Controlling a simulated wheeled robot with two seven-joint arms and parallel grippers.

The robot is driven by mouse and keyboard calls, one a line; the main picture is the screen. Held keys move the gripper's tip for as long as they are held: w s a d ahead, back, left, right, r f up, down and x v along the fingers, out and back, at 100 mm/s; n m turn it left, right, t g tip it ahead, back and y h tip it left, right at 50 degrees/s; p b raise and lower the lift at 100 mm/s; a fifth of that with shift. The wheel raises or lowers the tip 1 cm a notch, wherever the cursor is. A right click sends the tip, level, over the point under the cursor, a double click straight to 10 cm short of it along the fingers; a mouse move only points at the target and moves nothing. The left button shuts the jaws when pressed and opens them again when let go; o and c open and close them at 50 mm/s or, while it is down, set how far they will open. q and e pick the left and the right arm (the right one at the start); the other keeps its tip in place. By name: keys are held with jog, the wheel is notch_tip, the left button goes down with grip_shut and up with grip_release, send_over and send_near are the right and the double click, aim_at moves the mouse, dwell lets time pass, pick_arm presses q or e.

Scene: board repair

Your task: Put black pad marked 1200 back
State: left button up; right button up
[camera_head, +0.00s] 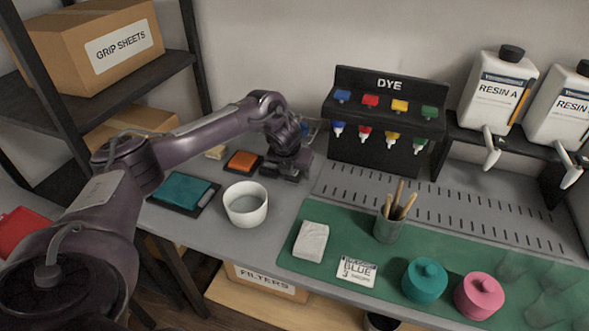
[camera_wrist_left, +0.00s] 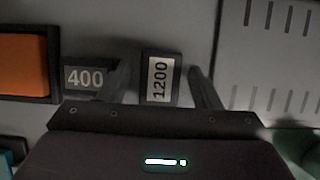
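The black pad marked 1200 (camera_wrist_left: 161,78) lies on the grey bench, with a white label whose number reads sideways. In the left wrist view it sits between the two fingers of my left gripper (camera_wrist_left: 161,85), with a gap on each side. The gripper is open; I cannot tell how far above the bench its tips are. A black pad marked 400 (camera_wrist_left: 85,78) lies just left of the left finger. In the head view my left gripper (camera_head: 288,172) is over the bench beside the dye rack and hides the 1200 pad. My right gripper is not in view.
An orange pad in a dark tray (camera_head: 242,161), a teal pad (camera_head: 184,190) and a white bowl (camera_head: 246,204) are left of the gripper. The dye rack (camera_head: 384,130) stands behind right. A green mat (camera_head: 340,230) holds a brush cup (camera_head: 389,226) and jars.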

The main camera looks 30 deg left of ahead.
pick_arm(q)
jog(key=shift+r, duration=0.2)
jog(key=p+v, duration=0.1)
jog(key=v, duration=1.1)
jog(key=shift+p, duration=0.4)
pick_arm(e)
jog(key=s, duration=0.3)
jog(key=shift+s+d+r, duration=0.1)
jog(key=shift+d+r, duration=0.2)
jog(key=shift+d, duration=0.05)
pick_arm(q)
jog(key=shift+d+f, duration=0.1)
jog(key=shift+f, duration=0.05)
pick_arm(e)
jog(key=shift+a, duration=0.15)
pick_arm(q)
jog(key=shift+s, duration=0.1)
